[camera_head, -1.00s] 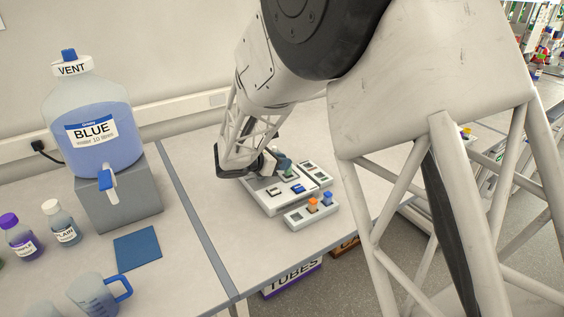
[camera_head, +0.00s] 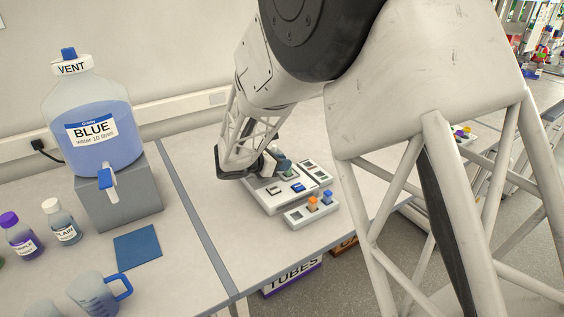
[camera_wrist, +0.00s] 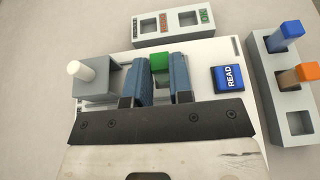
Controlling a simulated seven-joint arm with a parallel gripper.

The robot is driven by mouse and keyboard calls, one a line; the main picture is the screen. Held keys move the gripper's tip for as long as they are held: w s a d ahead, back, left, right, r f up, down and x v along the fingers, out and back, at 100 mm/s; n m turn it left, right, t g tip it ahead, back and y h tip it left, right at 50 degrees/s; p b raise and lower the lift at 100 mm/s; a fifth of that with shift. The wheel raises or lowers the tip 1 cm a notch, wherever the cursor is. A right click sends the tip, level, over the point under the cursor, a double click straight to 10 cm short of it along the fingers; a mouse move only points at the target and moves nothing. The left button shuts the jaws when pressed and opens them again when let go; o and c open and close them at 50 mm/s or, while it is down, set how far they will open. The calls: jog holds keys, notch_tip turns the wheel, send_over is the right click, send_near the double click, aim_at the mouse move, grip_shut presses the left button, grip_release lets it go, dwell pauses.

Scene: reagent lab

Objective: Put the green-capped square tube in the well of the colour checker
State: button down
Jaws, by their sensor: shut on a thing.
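The green-capped square tube (camera_wrist: 159,63) is between the two blue fingers of my gripper (camera_wrist: 160,80) in the wrist view. My gripper is shut on it. The tube stands about upright over the colour checker (camera_wrist: 205,60), a white flat device with a blue READ button (camera_wrist: 229,77). The tube's lower part and the well are hidden by the fingers, so I cannot tell how deep it sits. In the head view my gripper (camera_head: 278,163) is over the back part of the colour checker (camera_head: 272,201).
A grey rack (camera_wrist: 284,90) with a blue-capped and an orange-capped tube stands at the right, one slot empty. A grey block with a white peg (camera_wrist: 82,72) is left of my fingers. A strip with square openings (camera_wrist: 173,26) lies behind. A blue-liquid carboy (camera_head: 92,125) stands far left.

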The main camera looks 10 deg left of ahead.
jog(key=shift+f, duration=0.9)
dwell(1.2)
jog(key=c, duration=0.6)
grip_release()
jog(key=shift+r, duration=0.2)
jog(key=shift+r, duration=3.3)
